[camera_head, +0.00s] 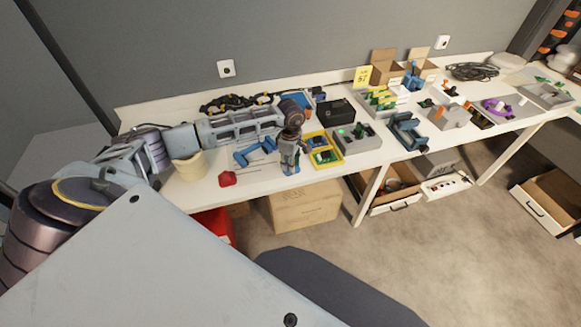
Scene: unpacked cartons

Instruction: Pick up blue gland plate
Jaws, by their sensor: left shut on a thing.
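My left arm reaches in from the left over the table. Its gripper (290,165) points down at the table's front edge and is shut on a small blue piece, which looks like the blue gland plate (292,169). The gripper hides most of that piece. I cannot tell whether it touches the table top. My right gripper is not in view.
A blue bracket (256,151) lies left of the gripper, with a red piece (227,179) nearer the edge. A yellow tray (324,150) and a grey fixture (357,138) stand close on the right. A cardboard box (305,206) is below the table (205,196).

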